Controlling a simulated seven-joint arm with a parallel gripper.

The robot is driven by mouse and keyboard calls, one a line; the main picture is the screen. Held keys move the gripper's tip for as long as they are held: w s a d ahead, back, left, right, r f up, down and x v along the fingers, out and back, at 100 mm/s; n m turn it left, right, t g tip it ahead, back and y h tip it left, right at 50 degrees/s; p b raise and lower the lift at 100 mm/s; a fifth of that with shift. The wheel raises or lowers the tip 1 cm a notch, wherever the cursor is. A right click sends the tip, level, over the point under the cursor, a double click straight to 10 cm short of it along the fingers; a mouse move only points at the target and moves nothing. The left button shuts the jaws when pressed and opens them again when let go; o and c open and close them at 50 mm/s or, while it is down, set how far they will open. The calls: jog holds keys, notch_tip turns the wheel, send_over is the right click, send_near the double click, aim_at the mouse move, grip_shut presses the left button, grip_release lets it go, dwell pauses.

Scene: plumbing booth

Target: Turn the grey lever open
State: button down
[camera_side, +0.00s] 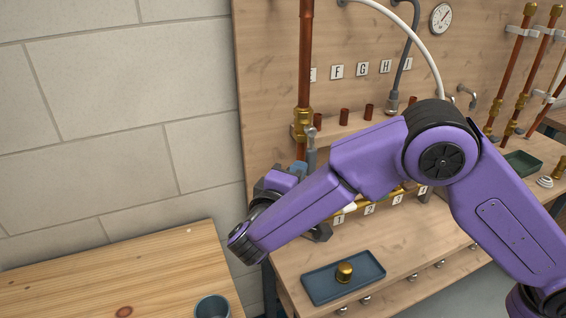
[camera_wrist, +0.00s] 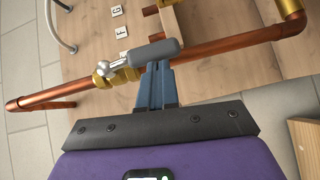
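The grey lever (camera_wrist: 155,53) is a rounded handle on a metal stem, fixed to a brass valve (camera_wrist: 118,76) on a copper pipe (camera_wrist: 215,49). In the side view my gripper (camera_side: 297,170) is just below the lever, partly hidden by my arm.
A dark blue tray (camera_side: 318,287) with a brass cap (camera_side: 344,272) lies on the bench below. Copper stubs (camera_side: 345,117) line the shelf to the right. A wooden table (camera_side: 120,275) with a cup (camera_side: 212,307) stands at the lower left.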

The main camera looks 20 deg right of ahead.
dwell(0.4)
jog(key=w+a+v, duration=0.2)
jog(key=v, duration=1)
jog(key=shift+s+a+f, duration=0.3)
jog(key=shift+f, duration=0.1)
